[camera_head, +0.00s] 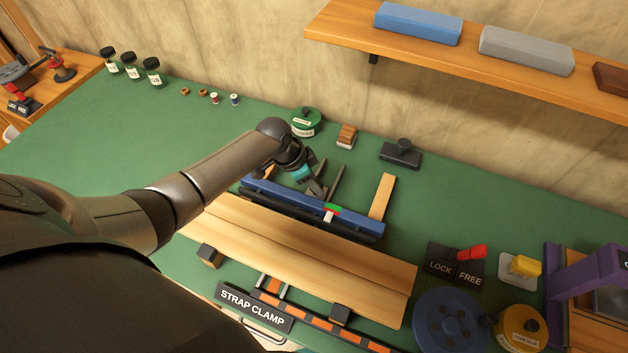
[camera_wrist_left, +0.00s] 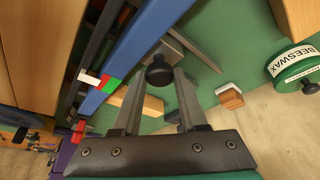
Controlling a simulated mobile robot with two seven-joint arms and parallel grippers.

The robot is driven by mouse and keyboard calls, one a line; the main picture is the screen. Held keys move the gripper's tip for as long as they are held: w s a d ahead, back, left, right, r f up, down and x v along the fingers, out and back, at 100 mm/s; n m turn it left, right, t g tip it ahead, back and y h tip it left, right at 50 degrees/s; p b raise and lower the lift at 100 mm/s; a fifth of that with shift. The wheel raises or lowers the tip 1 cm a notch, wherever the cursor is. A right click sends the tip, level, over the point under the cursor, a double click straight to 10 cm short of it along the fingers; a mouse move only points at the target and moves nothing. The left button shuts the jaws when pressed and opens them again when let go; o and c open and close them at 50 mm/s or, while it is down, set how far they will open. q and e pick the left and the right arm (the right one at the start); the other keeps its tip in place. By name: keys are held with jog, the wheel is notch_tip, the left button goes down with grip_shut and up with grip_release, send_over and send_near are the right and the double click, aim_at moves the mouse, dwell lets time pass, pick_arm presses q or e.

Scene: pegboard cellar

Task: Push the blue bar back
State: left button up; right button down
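The blue bar (camera_head: 288,203) lies lengthwise behind the wooden boards, with a dark rail along its front. It also crosses the left wrist view (camera_wrist_left: 138,45) diagonally. A red and green mark (camera_head: 333,208) sits on it, with a white tab (camera_head: 329,217) at its front; in the wrist view the red part is nearest the white tab (camera_wrist_left: 90,77). My left gripper (camera_head: 318,190) is low behind the bar. In the wrist view its fingers are apart, with a black knob (camera_wrist_left: 160,72) showing between them; contact is unclear. My right gripper is out of view.
Wooden boards (camera_head: 300,245) and a strap clamp with a label (camera_head: 253,306) lie in front. A wooden stick (camera_head: 382,196) lies at the bar's right. A beeswax tin (camera_head: 305,123), a small block (camera_head: 346,137) and a black-handled tool (camera_head: 401,153) stand behind.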

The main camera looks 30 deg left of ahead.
pick_arm(q)
grip_shut()
dwell(1.0)
